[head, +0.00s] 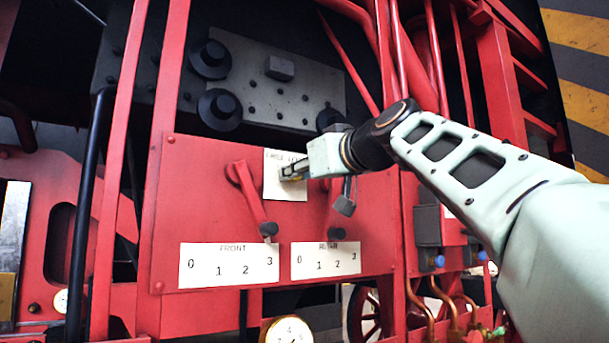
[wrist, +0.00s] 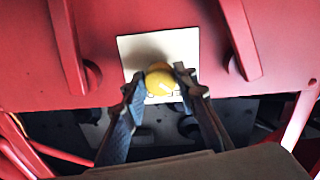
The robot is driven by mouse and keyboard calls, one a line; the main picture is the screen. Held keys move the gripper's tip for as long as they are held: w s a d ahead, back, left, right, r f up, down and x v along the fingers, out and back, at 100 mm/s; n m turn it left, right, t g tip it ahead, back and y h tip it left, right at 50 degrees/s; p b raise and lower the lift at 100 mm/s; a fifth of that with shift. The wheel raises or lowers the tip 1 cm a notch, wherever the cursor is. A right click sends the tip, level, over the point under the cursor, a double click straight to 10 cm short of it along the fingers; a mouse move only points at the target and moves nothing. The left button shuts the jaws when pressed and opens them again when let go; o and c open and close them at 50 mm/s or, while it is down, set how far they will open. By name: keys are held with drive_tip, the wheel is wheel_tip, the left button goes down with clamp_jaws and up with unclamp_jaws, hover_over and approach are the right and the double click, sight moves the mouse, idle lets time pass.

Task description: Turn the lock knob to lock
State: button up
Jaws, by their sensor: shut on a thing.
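A round yellow knob (wrist: 157,80) sits on a pale label plate in the wrist view. The plate also shows in the head view (head: 287,193), on the red panel between two levers. My gripper (head: 290,172) reaches the plate from the right in the head view. In the wrist view my gripper's two fingers (wrist: 158,84) stand on either side of the knob, shut on it. In the head view the fingers hide the knob. The lettering on the plate is partly covered, and the knob's setting cannot be read.
The red panel (head: 190,190) carries a front lever (head: 252,202) left of the plate and a rear lever (head: 334,218) to its right, over numbered scales. Red pipes (head: 415,60) run close above my arm.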

drive_tip(key=shift+m, duration=0.3)
drive_tip(key=m+p, duration=0.3)
drive_tip(key=m, duration=0.5)
drive_tip(key=m+p, duration=0.3)
drive_tip(key=m, duration=0.5)
drive_tip(key=shift+r+m+g, duration=0.2)
drive_tip(key=shift+m+g, duration=0.1)
drive_tip(key=shift+m, duration=0.1)
drive_tip(key=shift+a, duration=0.1)
drive_tip(key=o, duration=1.2)
drive_tip(key=shift+c, duration=0.2)
